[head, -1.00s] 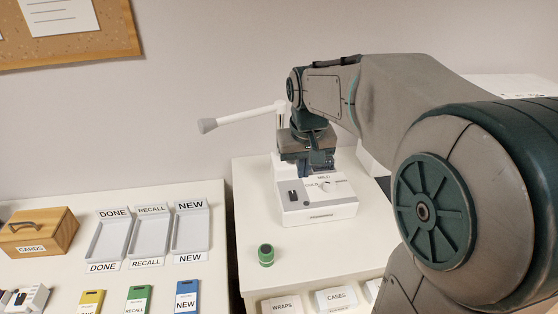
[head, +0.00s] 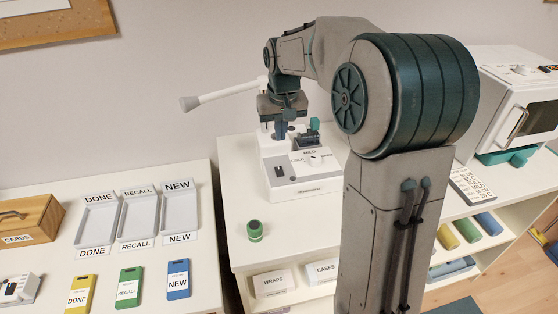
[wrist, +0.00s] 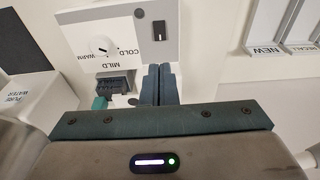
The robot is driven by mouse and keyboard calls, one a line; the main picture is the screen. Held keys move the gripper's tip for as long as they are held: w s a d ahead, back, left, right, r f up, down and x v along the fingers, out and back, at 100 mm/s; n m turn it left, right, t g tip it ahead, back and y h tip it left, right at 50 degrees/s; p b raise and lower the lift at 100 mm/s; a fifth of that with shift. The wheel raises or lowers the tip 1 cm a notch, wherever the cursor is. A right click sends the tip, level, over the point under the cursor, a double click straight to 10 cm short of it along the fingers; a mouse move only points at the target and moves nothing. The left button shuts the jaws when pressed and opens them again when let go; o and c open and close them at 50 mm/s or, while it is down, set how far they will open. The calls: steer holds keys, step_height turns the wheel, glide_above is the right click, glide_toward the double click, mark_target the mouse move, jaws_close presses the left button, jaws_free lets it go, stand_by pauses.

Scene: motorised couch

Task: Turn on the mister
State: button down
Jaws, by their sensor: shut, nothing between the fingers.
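The mister (head: 300,172) appears to be the white machine on the middle counter, with a white arm (head: 225,95) reaching left from behind it. Its front has a black rocker switch (head: 279,171) and a white dial (head: 315,160). In the wrist view, the switch (wrist: 159,31) and the dial (wrist: 105,46), marked COLD, MILD and WARM, are clear. My gripper (head: 281,132) points down over the machine's rear part, behind the switch. Its fingers (wrist: 159,84) are together and empty. A dark block with a teal part (head: 308,136) sits beside them. The switch's setting is unclear.
A green-topped knob or jar (head: 255,231) stands in front of the machine on the counter. DONE, RECALL and NEW trays (head: 137,217) and a wooden CARDS box (head: 28,219) are on the left table. A white oven-like unit (head: 520,110) stands right.

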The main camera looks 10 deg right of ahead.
mark_target(279, 168)
steer(key=f, duration=0.4)
steer(key=w+f+p, duration=0.1)
steer(key=f, duration=0.3)
steer(key=w+f, duration=0.1)
steer(key=f, duration=0.3)
steer(key=shift+p, duration=0.35)
steer(key=shift+d, duration=0.1)
